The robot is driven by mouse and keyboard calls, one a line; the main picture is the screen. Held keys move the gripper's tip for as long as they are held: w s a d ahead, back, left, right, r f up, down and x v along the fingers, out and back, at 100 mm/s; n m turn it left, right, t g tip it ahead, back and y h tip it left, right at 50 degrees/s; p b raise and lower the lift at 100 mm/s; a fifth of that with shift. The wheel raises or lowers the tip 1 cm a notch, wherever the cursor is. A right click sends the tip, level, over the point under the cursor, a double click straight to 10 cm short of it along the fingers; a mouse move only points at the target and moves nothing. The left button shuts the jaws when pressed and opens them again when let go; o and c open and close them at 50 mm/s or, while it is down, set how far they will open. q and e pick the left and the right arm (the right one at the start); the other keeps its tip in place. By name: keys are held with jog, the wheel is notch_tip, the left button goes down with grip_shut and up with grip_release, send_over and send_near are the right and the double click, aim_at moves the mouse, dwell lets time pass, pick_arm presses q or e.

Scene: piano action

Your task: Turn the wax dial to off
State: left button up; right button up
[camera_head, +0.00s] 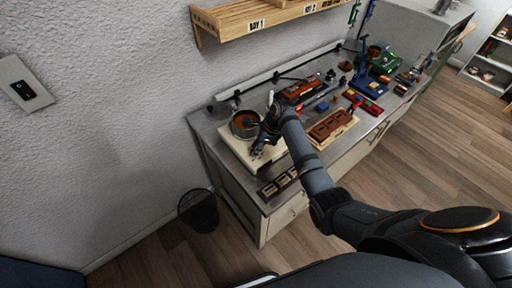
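A round metal pot of reddish-brown wax (246,124) stands on a cream-coloured warmer base (233,146) at the near left end of the workbench. My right arm reaches in from the lower right. My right gripper (258,147) is low over the front right part of the base, just beside the pot. Its fingers are dark and small here, so I cannot tell whether they are open or touching anything. I cannot make out the wax dial; the gripper may cover it. My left gripper is not in view.
The grey workbench (207,131) also holds a tray with brown blocks (329,129), a red-and-black tool (301,90), a blue device (369,80) and small dark frames (279,183). A wooden shelf (262,20) hangs above. A black wire bin (198,211) stands on the floor.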

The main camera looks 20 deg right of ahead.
grip_shut()
